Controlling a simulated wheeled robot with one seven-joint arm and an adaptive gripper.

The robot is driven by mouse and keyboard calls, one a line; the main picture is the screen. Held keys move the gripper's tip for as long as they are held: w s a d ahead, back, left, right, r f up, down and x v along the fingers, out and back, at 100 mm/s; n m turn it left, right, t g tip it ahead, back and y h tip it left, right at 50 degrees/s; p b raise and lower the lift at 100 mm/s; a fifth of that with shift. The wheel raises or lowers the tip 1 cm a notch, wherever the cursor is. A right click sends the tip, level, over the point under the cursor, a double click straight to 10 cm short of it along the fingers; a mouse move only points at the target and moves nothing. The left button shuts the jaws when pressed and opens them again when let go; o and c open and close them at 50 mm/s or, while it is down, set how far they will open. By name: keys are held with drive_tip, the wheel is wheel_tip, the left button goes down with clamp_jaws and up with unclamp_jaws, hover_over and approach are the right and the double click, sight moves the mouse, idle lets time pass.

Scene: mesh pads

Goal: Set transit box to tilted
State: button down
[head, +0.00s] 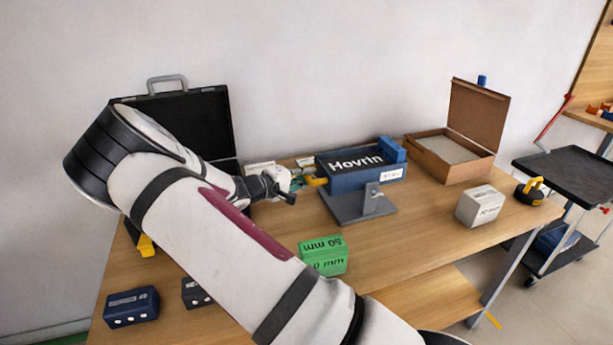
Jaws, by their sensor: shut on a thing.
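No label names the transit box. A blue box marked "Hovrin" (350,164) sits on a grey stand (352,208) with an upright bracket at its front; it looks roughly level. An open black case (190,122) with a grey handle stands at the back left, its lid upright and its lower part mostly behind my arm. My gripper (284,190) is just left of the blue box, beside small teal and orange parts. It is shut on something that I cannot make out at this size. I cannot tell whether it touches the blue box.
An open cardboard box (474,166) stands at the back right. A grey-white block (480,206), a green 50 mm block (323,256) and a dark blue block (131,306) sit on the wooden table (420,225). A black cart (567,172) stands to the right.

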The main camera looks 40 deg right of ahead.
drive_tip(key=shift+s+d+r+m+y+p, duration=0.15)
drive_tip(key=shift+d+r+y+p, duration=0.2)
drive_tip(key=shift+r+p, duration=0.45)
drive_tip(key=shift+d+r+m+y+p, duration=0.15)
drive_tip(key=shift+r+y+p, duration=0.35)
drive_tip(key=shift+r, duration=0.35)
drive_tip(key=shift+s+d+r+m+y+p, duration=0.15)
drive_tip(key=shift+d+r+y+p, duration=0.4)
drive_tip(key=shift+r, duration=0.4)
drive_tip(key=shift+s+d+r+m+y+p, duration=0.2)
drive_tip(key=shift+d+r+y+p, duration=0.4)
drive_tip(key=shift+r, duration=0.3)
drive_tip(key=shift+s+d+r+m+y+p, duration=0.15)
drive_tip(key=shift+d+r+y+p, duration=0.4)
drive_tip(key=shift+r, duration=0.4)
drive_tip(key=shift+d, duration=0.15)
drive_tip(key=c, duration=1.6)
unclamp_jaws()
drive_tip(key=shift+o, duration=0.2)
